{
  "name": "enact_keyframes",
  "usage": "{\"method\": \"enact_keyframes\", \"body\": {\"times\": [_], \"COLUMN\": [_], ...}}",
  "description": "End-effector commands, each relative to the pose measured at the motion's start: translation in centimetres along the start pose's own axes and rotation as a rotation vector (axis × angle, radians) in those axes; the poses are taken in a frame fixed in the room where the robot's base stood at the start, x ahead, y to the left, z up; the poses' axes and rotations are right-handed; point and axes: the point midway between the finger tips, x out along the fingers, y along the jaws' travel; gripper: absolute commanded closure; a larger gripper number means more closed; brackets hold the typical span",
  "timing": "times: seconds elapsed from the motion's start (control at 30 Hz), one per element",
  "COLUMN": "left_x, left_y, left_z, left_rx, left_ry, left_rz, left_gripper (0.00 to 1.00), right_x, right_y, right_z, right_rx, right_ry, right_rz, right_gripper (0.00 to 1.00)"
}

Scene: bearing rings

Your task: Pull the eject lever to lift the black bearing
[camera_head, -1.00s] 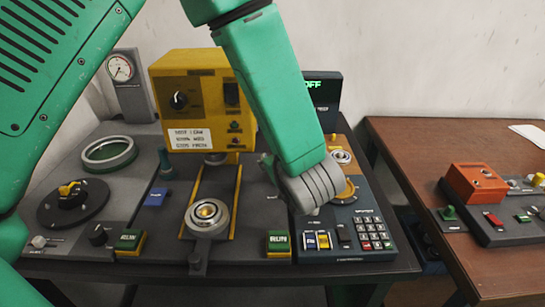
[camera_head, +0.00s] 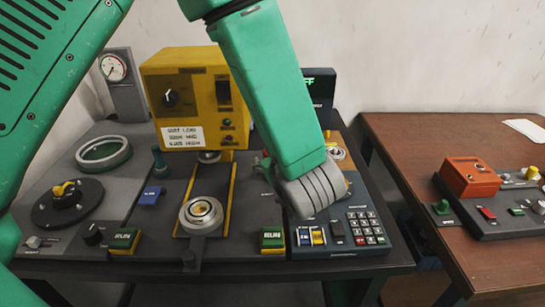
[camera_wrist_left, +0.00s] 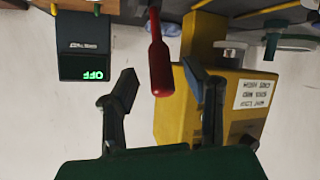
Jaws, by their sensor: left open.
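The red lever handle (camera_wrist_left: 158,55) hangs between the two fingers of my left gripper (camera_wrist_left: 160,80) in the left wrist view. The fingers are open and stand apart from the handle on both sides. In the head view my left wrist hides most of this lever and the gripper. A silver bearing ring (camera_head: 201,214) sits at the front of the yellow-railed slide. Another ring (camera_head: 337,153) shows partly behind my wrist on the right panel. I cannot make out a clearly black bearing. My right gripper is not in view.
A yellow control box (camera_head: 190,95) stands behind the slide, close to my left fingers in the wrist view. A dark display (camera_wrist_left: 84,48) reads OFF. A keypad (camera_head: 366,226) lies right of my wrist. A brown table (camera_head: 430,150) with an orange box (camera_head: 468,177) stands at right.

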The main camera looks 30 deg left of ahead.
Motion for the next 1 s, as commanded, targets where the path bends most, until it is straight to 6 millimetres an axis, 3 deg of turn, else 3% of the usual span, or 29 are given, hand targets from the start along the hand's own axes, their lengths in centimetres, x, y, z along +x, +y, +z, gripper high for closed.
{"method": "enact_keyframes", "body": {"times": [0.3, 0.5, 1.0], "left_x": [-7.0, -9.9, -10.9], "left_y": [0.4, 0.4, 0.4], "left_z": [0.3, 0.5, 0.5], "left_rx": [0.005, 0.006, 0.006], "left_ry": [0.002, 0.001, 0.000], "left_rz": [0.004, 0.002, 0.000], "left_gripper": [0.59, 0.59, 0.59], "right_x": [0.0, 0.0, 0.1], "right_y": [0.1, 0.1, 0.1], "right_z": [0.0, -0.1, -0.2], "right_rx": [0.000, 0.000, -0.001], "right_ry": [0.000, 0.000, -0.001], "right_rz": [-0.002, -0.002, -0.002], "right_gripper": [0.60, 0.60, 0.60]}}
